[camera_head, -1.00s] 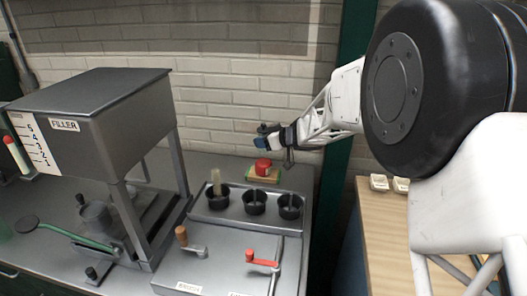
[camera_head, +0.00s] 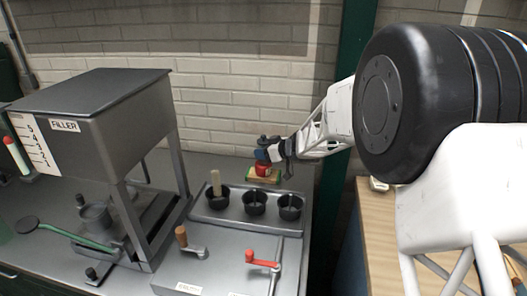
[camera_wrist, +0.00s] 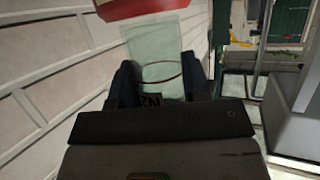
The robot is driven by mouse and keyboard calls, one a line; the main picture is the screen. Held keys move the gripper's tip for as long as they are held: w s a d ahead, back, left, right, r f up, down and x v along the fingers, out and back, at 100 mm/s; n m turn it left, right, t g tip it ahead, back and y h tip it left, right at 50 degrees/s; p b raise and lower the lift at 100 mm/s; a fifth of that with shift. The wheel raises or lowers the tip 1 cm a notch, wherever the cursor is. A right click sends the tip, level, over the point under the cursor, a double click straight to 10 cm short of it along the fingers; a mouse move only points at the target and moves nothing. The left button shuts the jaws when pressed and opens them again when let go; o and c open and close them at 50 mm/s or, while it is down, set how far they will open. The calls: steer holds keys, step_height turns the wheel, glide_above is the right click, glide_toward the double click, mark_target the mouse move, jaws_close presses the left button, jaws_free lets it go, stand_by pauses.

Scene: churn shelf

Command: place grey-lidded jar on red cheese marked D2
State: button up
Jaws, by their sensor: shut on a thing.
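The red cheese (camera_head: 263,171) sits on a yellow-green board (camera_head: 252,179) at the back of the counter. It is partly covered by my gripper (camera_head: 268,152), which is close above it. In the wrist view a pale, see-through jar (camera_wrist: 155,55) stands between the dark fingers of my gripper (camera_wrist: 165,85), which is shut on it. A red thing, likely the cheese (camera_wrist: 140,7), shows past the jar's far end; I cannot tell whether they touch. The grey lid and the mark D2 cannot be made out. The jar is too small to make out clearly in the head view.
A tray with black cups (camera_head: 254,203) stands in front of the board. The grey filler (camera_head: 95,115) is at the left. A red-handled lever (camera_head: 262,260) is in front. A brick wall (camera_head: 230,110) stands behind, and a green post (camera_head: 345,100) is at the right.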

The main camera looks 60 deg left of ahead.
steer(key=shift+f, duration=0.1)
steer(key=o, duration=1)
steer(key=shift+d+r, duration=0.1)
steer(key=shift+r, duration=0.1)
steer(key=v, duration=1.1)
steer(key=shift+d+r, duration=0.2)
steer(key=shift+d, duration=0.1)
steer(key=shift+w, duration=0.15)
